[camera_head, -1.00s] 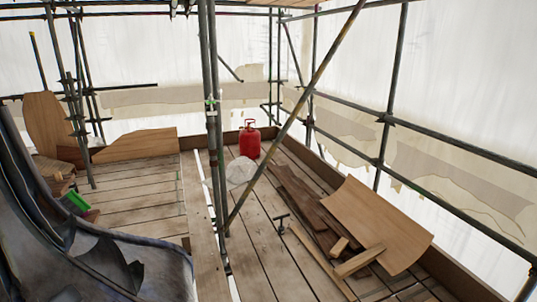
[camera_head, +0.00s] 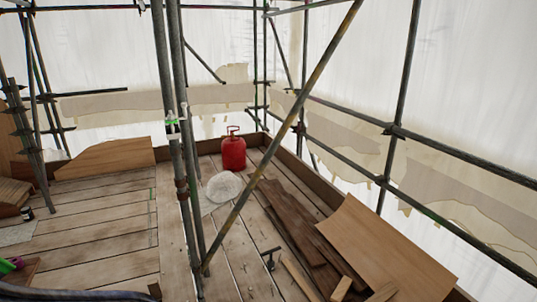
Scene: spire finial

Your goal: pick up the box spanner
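A small dark T-shaped tool (camera_head: 270,258) stands on the deck planks near the bottom middle of the head view. It looks like a T-handled spanner, but it is too small to tell for sure that it is the box spanner. It is just left of some dark loose boards and right of the foot of a diagonal pole. Neither of my grippers shows in the head view.
Scaffold poles (camera_head: 181,150) and a diagonal pole (camera_head: 283,130) cross the middle. A red canister (camera_head: 234,153) and a whitish mound (camera_head: 223,187) stand behind the tool. Dark boards (camera_head: 290,222) and a curved plywood sheet (camera_head: 385,250) lie at right. Planks at left are mostly clear.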

